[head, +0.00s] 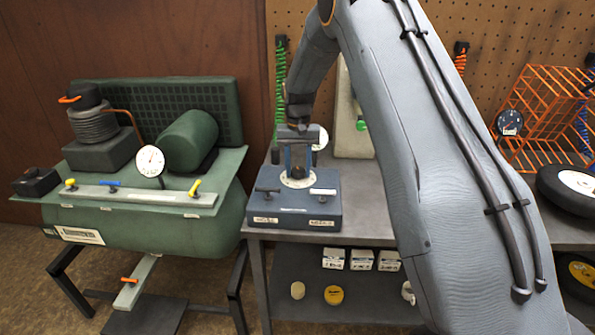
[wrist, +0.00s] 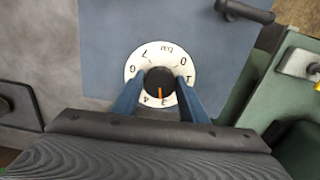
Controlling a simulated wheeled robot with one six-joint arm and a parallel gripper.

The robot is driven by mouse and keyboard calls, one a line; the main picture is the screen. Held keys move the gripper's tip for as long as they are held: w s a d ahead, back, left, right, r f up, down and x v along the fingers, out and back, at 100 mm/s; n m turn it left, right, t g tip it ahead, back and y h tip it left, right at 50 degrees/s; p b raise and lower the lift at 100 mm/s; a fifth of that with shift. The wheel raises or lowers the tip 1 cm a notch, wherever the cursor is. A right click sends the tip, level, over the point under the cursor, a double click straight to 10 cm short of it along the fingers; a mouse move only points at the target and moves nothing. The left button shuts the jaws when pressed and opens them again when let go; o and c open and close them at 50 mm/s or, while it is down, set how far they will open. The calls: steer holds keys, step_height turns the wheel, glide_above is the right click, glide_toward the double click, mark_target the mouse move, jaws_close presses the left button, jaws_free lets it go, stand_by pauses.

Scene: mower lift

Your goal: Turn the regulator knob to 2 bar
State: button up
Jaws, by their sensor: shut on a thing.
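The regulator's black knob (wrist: 158,77) sits at the centre of a white numbered dial (wrist: 162,51) marked "bar" in the wrist view. Its orange pointer points down in the picture, at about the 3. Part of the dial is hidden by the fingers. My gripper (wrist: 160,96) has its two blue fingers on either side of the knob and is shut on it. In the head view my gripper (head: 298,170) reaches down onto the dial on the blue-grey regulator box (head: 330,210). A white gauge (head: 320,138) is partly hidden behind it.
The box stands on a grey workbench (head: 262,213). A green compressor (head: 150,235) with its own gauge (head: 150,161) and several valve handles stands at left. An orange wire basket (head: 545,110) and a wheel (head: 572,190) are at right. A black lever (wrist: 243,11) is near the dial.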

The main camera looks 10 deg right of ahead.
mark_target(299, 170)
steer(key=n+b, duration=0.1)
steer(key=n, duration=0.3)
steer(key=shift+d+n, duration=0.1)
steer(key=shift+n, duration=0.2)
steer(key=n, duration=0.4)
steer(key=shift+b, duration=0.4)
steer(key=shift+n, duration=0.3)
steer(key=shift+r, duration=0.1)
steer(key=o, duration=1)
steer(key=shift+r+b, duration=1.05)
steer(key=shift+r, duration=2.8)
steer(key=s+f+m, duration=0.2)
steer(key=s, duration=0.9)
steer(key=s+f+m, duration=0.2)
steer(key=s, duration=1)
steer(key=s+f+m, duration=0.2)
steer(key=s, duration=1)
steer(key=shift+s+f+t, duration=0.25)
steer(key=shift+f+t, duration=0.15)
